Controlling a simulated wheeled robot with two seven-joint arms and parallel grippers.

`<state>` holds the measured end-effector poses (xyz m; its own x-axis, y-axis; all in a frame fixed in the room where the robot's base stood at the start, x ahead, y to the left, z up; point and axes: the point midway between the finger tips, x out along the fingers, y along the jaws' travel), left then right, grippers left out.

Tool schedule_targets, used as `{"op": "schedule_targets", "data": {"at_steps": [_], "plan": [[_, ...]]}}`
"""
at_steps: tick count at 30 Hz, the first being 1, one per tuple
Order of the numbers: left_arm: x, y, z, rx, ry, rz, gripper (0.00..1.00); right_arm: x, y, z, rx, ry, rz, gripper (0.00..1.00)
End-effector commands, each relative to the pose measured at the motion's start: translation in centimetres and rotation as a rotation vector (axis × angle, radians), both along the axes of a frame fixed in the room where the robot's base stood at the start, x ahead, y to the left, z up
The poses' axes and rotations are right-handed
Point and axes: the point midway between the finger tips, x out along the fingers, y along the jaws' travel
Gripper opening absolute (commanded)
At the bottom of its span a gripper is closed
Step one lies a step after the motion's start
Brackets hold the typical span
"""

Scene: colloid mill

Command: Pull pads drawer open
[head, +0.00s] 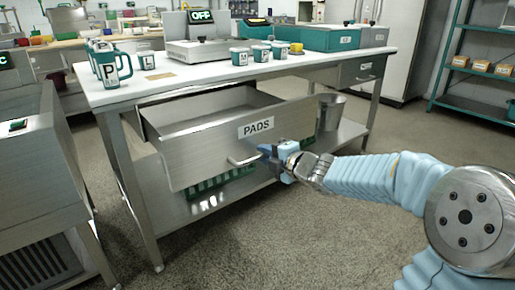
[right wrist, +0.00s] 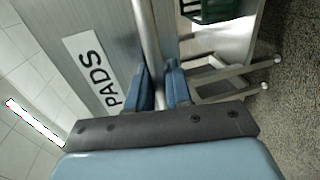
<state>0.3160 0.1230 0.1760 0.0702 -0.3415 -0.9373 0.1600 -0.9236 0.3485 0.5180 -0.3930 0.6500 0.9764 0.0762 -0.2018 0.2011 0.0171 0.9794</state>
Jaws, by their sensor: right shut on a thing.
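The pads drawer (head: 205,143) is a grey metal drawer under the white-topped bench, with a white "PADS" label. It stands well out of the bench, and its inside shows from above. Its bar handle (head: 243,160) is on the front face. My right gripper (head: 268,153) is at the right end of this handle. In the right wrist view the fingers (right wrist: 160,88) are shut around the handle bar (right wrist: 148,45), with the "PADS" label (right wrist: 90,65) to the left. My left gripper is in neither view.
A second drawer (head: 362,70) is shut at the right. A metal cabinet (head: 35,150) stands at the left. The floor in front is clear.

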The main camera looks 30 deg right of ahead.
Motion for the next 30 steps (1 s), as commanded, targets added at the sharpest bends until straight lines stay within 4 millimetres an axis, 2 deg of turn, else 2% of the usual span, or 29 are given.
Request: {"op": "schedule_targets", "data": {"at_steps": [6,17,18,21,30], "plan": [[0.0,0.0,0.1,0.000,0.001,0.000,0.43,-1.3,-0.1,-0.1,0.001,0.002,-0.001,0.00],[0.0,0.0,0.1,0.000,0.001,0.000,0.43,-1.4,-0.1,-0.1,0.000,0.002,0.000,0.00],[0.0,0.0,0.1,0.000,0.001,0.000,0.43,-1.4,-0.1,-0.1,0.000,0.002,0.000,0.21],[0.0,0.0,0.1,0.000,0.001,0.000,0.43,-1.4,-0.1,-0.1,0.000,0.002,0.000,0.35],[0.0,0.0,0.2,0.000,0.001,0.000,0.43,-1.5,-0.1,0.1,0.000,0.000,0.000,0.35]]}}
